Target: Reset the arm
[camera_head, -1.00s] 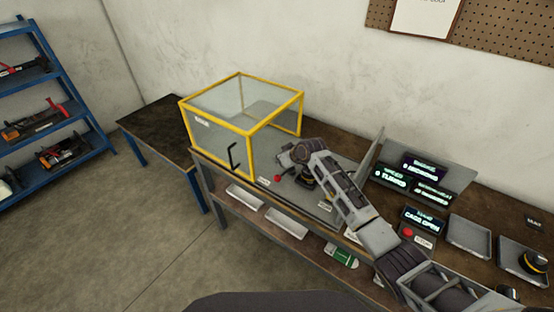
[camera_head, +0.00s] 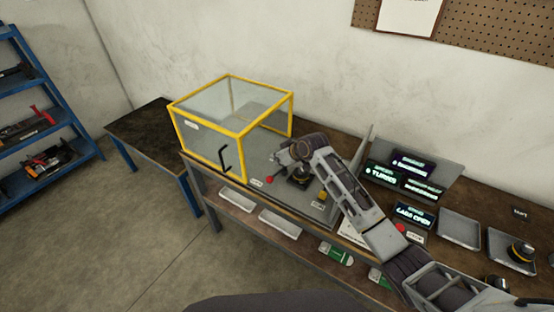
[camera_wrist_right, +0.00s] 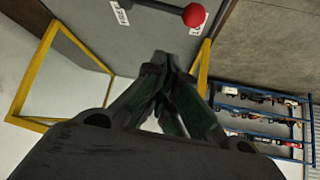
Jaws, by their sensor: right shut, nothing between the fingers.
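My right arm reaches in from the lower right in the head view. My right gripper (camera_head: 284,158) is over the workbench, just right of the yellow-framed clear cage (camera_head: 238,132). In the right wrist view the dark fingers of the right gripper (camera_wrist_right: 160,62) meet at their tips, shut with nothing between them. A red knob (camera_head: 270,179) is below and left of the gripper; it also shows in the wrist view (camera_wrist_right: 193,15), apart from the fingertips. A black round device (camera_head: 299,180) sits on the grey board under my arm, partly hidden. My left gripper is not in view.
Lit display panels (camera_head: 414,215) stand right of my arm; one reads cage open. Grey trays (camera_head: 459,229) lie further right, one holding a black and yellow part (camera_head: 520,252). A blue shelf (camera_head: 62,120) stands at the far left. The floor between is clear.

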